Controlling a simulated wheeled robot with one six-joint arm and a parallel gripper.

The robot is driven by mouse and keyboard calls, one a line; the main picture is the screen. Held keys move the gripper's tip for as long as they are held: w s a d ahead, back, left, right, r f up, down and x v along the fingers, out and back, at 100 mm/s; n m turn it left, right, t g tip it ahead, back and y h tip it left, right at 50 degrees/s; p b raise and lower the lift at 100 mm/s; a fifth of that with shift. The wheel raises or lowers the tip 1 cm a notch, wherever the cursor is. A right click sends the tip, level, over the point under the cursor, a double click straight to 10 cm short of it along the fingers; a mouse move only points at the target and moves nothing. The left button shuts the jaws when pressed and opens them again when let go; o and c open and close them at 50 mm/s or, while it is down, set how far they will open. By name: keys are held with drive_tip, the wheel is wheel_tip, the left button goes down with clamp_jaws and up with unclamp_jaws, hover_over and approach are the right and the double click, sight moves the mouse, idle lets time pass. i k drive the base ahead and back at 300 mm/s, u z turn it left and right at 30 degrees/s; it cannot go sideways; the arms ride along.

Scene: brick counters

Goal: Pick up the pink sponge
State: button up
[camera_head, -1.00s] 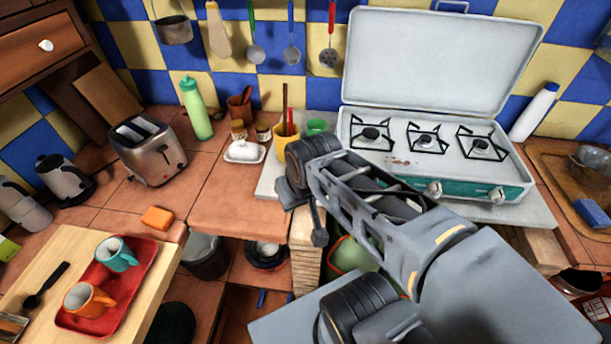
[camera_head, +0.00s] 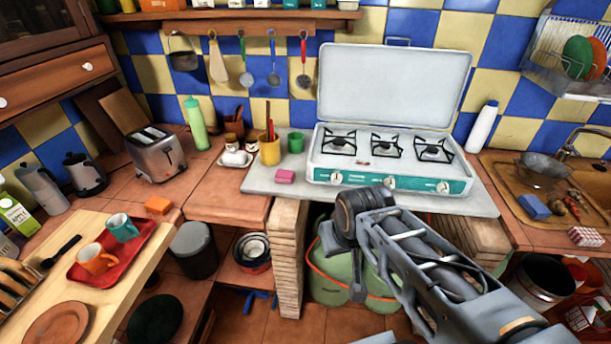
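I cannot make out my gripper's fingers in this view.
A yellow cup (camera_head: 270,152) and a green cup (camera_head: 296,143) stand behind the sponge. An orange sponge (camera_head: 158,205) lies at left, a blue one (camera_head: 535,207) at right. The slab around the pink sponge is clear.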

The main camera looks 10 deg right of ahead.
sight(284, 176)
drive_tip(key=z, duration=0.2)
drive_tip(key=i, duration=0.9)
drive_tip(key=u, duration=0.45)
